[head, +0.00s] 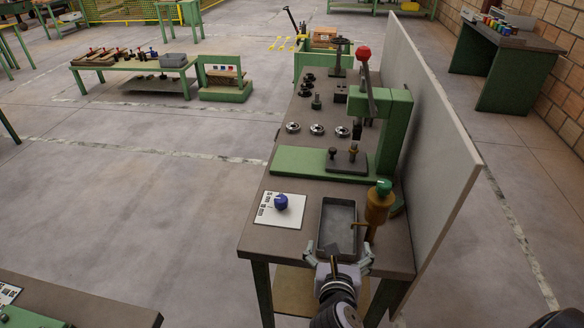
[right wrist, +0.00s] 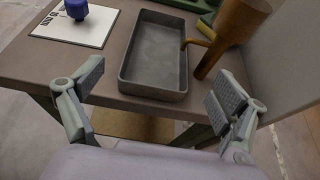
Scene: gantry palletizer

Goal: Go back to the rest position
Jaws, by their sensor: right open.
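My right gripper (head: 338,254) is open and empty at the near edge of the workbench (head: 262,240). In the right wrist view its two fingers (right wrist: 155,95) stand wide apart, with a grey tray (right wrist: 154,87) beyond them. The grey tray (head: 338,200) is empty and lies on the bench just past the gripper. My left gripper does not show in either view.
A white card with a blue knob (head: 281,202) lies left of the tray. A brown cylinder with a green top (head: 379,205) stands right of it. A green press with a red ball lever (head: 364,54) stands behind. A grey panel (head: 430,130) borders the right.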

